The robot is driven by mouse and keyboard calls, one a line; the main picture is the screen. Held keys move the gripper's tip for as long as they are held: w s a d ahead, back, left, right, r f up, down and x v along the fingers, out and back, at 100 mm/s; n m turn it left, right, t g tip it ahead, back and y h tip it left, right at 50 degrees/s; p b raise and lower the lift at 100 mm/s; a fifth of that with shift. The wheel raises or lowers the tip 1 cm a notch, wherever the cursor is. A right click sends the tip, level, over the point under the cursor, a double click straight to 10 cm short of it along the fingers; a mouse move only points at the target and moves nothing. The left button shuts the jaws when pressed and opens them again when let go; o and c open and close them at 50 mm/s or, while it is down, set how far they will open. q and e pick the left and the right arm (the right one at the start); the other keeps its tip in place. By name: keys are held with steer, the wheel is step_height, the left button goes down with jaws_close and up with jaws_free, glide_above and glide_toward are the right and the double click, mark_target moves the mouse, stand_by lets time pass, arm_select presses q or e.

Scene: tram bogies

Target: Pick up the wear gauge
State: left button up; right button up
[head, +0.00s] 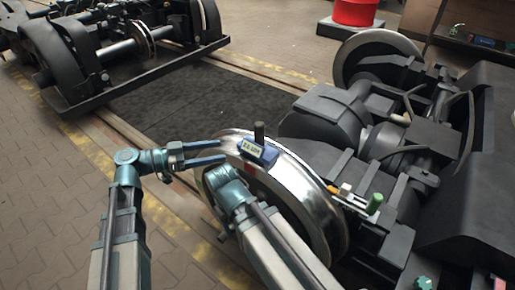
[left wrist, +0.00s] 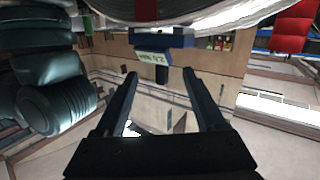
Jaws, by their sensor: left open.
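The wear gauge (head: 259,152) is a small blue device with a pale display and a dark upright knob. It sits on top of the shiny steel wheel (head: 318,217). In the left wrist view the gauge (left wrist: 162,40) shows upside down, just beyond the fingertips, with its knob pointing between them. My left gripper (head: 222,154) is open and empty, its two fingers pointing at the gauge from the left, apart from it. The fingers also show in the left wrist view (left wrist: 161,82). My right arm reaches up in front of the wheel, but its fingers do not show.
A bogie frame (head: 330,112) with dark axle parts fills the right side. A small tool with a green end (head: 375,203) lies on it. Another bogie (head: 120,50) stands at the back left. A red drum (head: 355,11) stands at the back. The paved floor at left is clear.

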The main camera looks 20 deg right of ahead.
mark_target(259, 134)
arm_select(q)
steer(key=shift+m+h, duration=0.6)
steer(key=d, duration=0.3)
steer(key=d+r, duration=0.1)
steer(key=d, duration=0.1)
steer(key=w+d+r, duration=0.1)
steer(key=d, duration=0.2)
steer(key=shift+d, duration=0.3)
steer(key=shift+d, duration=0.1)
steer(key=d, duration=0.5)
steer(key=shift+w, duration=0.2)
jaws_close()
